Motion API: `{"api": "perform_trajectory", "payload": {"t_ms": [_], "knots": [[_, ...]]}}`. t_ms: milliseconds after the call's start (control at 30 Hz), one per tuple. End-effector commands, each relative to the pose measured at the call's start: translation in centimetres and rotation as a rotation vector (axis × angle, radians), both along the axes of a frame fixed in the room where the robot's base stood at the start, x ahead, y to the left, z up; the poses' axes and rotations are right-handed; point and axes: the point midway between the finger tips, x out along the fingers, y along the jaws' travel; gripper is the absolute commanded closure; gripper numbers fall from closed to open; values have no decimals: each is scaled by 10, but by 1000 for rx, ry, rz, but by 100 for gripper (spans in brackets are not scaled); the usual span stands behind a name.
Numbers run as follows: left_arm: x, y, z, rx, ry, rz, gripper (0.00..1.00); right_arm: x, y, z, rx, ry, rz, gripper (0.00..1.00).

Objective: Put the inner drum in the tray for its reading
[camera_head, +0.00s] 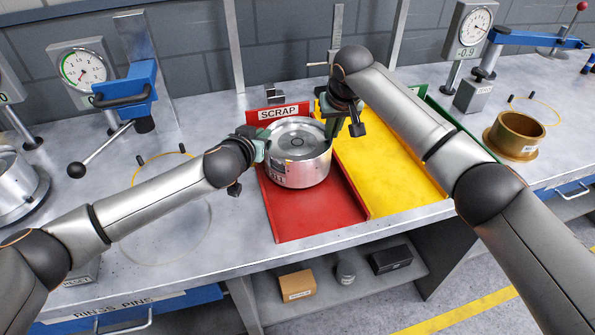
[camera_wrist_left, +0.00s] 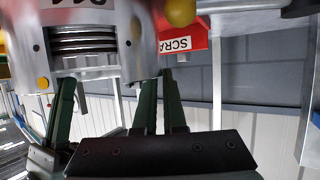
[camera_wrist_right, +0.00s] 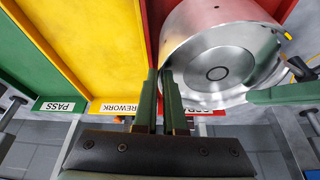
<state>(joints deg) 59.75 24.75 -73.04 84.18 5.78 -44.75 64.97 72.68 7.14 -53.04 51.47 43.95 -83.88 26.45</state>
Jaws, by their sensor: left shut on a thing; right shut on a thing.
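A silver drum (camera_head: 301,174) is over the back of the red SCRAP tray (camera_head: 323,217); whether it touches the tray floor I cannot tell. My left gripper (camera_head: 259,147) is shut on its left rim, and my right gripper (camera_head: 334,124) is shut on its right rear rim. The left wrist view shows the drum's ribbed side (camera_wrist_left: 84,42); the right wrist view shows its round top (camera_wrist_right: 240,50). The yellow REWORK tray (camera_head: 385,170) is empty beside the red one. The green PASS tray (camera_head: 438,105) is mostly behind my right arm.
A dial gauge (camera_head: 82,68) and blue lever press (camera_head: 127,85) stand at left. A gauge reading -0.9 (camera_head: 468,28) and a brass drum (camera_head: 516,132) are at right. A cardboard box (camera_head: 296,286) sits on the lower shelf. The red tray's front is clear.

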Motion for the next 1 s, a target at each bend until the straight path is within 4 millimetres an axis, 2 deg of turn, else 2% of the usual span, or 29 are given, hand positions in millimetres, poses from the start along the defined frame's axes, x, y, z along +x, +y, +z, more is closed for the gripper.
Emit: {"api": "perform_trajectory", "payload": {"t_ms": [300, 333, 567, 867, 1000], "knots": [[3, 3, -9, 2, -12, 7, 100, 3, -4, -10, -3, -12, -5, 100], [1, 5, -15, 6, 1, 11, 89, 1, -5, -13, -7, -1, -7, 89], [1, 3, -14, 4, 2, 6, 63, 1, -3, -13, -4, 0, -4, 63], [-1, 1, -13, 1, 1, 2, 62, 0, -1, -13, -1, 0, -2, 62], [-9, 3, -10, -1, 1, 0, 62, 0, 0, -13, -1, 0, 0, 62]]}}
